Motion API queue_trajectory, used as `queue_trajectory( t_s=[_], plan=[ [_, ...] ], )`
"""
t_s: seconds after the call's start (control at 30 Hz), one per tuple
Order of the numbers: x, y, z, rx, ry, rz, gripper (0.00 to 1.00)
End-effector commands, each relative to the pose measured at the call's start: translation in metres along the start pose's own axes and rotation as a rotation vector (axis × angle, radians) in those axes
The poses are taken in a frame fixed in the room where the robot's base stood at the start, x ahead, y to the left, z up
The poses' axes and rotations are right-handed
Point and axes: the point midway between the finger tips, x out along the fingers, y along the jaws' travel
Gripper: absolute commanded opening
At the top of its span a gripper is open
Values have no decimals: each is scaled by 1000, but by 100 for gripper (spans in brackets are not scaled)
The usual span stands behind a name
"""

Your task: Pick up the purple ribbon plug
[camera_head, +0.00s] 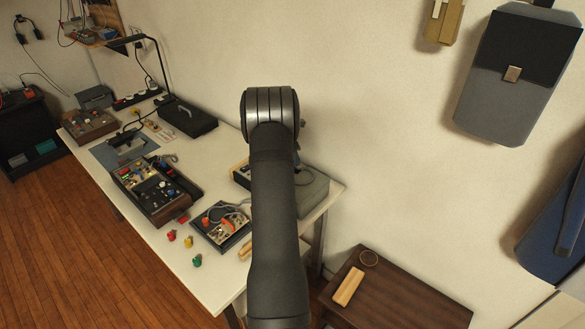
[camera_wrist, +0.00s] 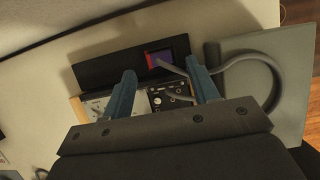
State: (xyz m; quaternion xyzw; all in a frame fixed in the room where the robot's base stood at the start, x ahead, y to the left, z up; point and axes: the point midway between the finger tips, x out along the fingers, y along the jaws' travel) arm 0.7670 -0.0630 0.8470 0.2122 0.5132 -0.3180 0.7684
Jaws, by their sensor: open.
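In the wrist view, my gripper (camera_wrist: 164,76) is open, its two blue fingers spread with nothing held between them. Beyond and between the fingertips is a dark case (camera_wrist: 105,66) with a small blue-purple and red rectangle (camera_wrist: 160,57) in it. I cannot tell whether this rectangle is a screen or the purple ribbon plug; no plug is plainly recognisable. A grey cable (camera_wrist: 246,58) runs from near it behind the right finger and loops to the right. A black panel with knobs (camera_wrist: 170,98) shows between the fingers. In the head view my arm hides the gripper.
A grey box (camera_wrist: 290,62) lies under the cable loop, right of the case; it also shows in the head view (camera_head: 316,190). An open brown case (camera_head: 150,190) and small coloured plugs (camera_head: 188,241) are on the white table (camera_head: 170,270). A dark stool (camera_head: 410,300) stands right.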

Motion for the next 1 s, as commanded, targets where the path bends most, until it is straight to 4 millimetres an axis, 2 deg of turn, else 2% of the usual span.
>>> queue_trajectory(
  t_s=[0.03, 0.2, 0.47, 0.7, 1.0],
  plan=[
    [10, 0, -1, 0, 2, -2, 55],
    [33, 0, -1, 0, 1, -1, 55],
    [37, 0, -1, 1, 0, 0, 55],
    [37, 0, -1, 1, 0, 0, 10],
    [37, 0, -1, 1, 0, 0, 10]
  ],
)
